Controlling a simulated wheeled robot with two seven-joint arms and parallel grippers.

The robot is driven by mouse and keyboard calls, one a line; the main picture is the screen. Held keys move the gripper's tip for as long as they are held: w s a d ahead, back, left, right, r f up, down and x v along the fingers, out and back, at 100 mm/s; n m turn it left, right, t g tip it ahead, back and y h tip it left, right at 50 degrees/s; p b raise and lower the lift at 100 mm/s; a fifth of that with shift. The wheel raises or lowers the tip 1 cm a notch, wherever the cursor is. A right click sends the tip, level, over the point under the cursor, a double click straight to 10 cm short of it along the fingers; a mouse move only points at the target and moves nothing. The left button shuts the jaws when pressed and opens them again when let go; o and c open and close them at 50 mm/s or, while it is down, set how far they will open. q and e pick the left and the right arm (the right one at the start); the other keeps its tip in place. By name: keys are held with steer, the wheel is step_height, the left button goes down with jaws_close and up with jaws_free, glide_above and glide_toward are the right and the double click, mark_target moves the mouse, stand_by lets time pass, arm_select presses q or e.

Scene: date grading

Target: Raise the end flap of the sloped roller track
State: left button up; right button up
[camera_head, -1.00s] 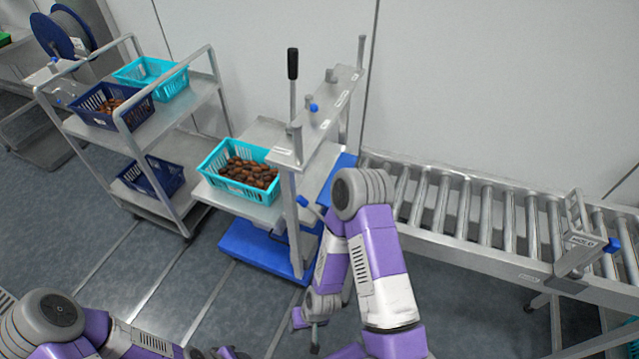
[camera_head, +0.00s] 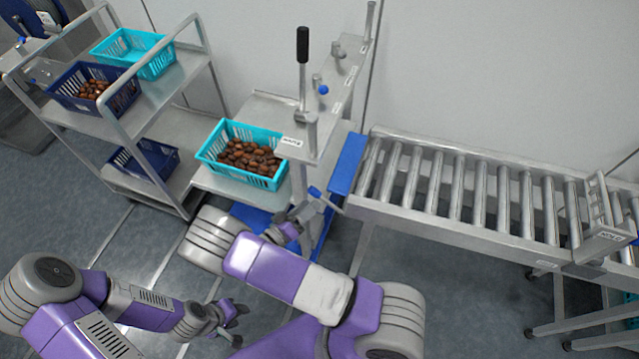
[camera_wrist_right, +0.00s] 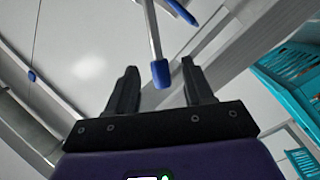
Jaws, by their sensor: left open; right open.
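The sloped roller track (camera_head: 450,232) runs from the right to the lift stand. A blue plate (camera_head: 347,163), which looks like its end flap, is at its left end and appears tilted. A blue-tipped lever (camera_head: 314,191) sticks out below the plate. My right gripper (camera_head: 296,218) is open and empty beside this lever. In the right wrist view, a rod with a blue tip (camera_wrist_right: 161,76) lies in line with the gap between my open fingers (camera_wrist_right: 160,88); contact cannot be told. My left gripper (camera_head: 238,318) is open and empty over the floor.
A turquoise crate of dates (camera_head: 207,157) sits on the stand's shelf, close to my right gripper. The stand has a black-handled lever (camera_head: 303,70). A cart (camera_head: 160,98) with crates is at the left.

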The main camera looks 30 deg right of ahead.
mark_target(317, 197)
steer(key=x, duration=0.7)
steer(key=shift+w+d+r+b, duration=0.1)
steer(key=shift+d+r+b, duration=0.15)
steer(key=shift+b, duration=0.1)
jaws_close()
